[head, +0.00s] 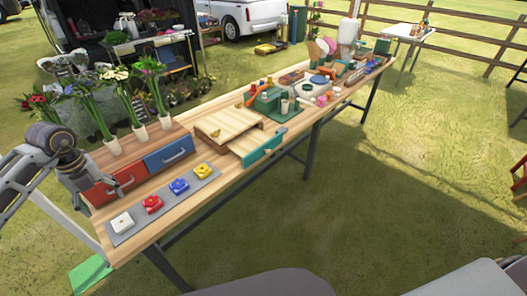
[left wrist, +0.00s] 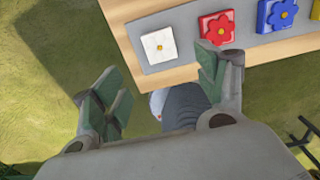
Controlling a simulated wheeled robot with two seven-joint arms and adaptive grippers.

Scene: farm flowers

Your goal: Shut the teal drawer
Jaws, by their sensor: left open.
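The teal drawer (head: 262,149) is in the head view near the middle of the long wooden table. It stands pulled out from its low wooden cabinet (head: 213,127), with its teal front at the table's near edge. My left gripper (head: 113,186) is at the table's left end, in front of the red drawer, well to the left of the teal drawer. In the left wrist view the left gripper (left wrist: 160,92) has its fingers wide apart with nothing between them. The teal drawer does not show in that view. My right gripper is not in view.
A grey strip (head: 136,229) with white, red, blue and yellow flower buttons lies along the near edge. A red drawer (head: 103,193) and a blue drawer (head: 168,153) look shut, under vases of flowers. Pots and tools crowd the table's far end. Grass in front is open.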

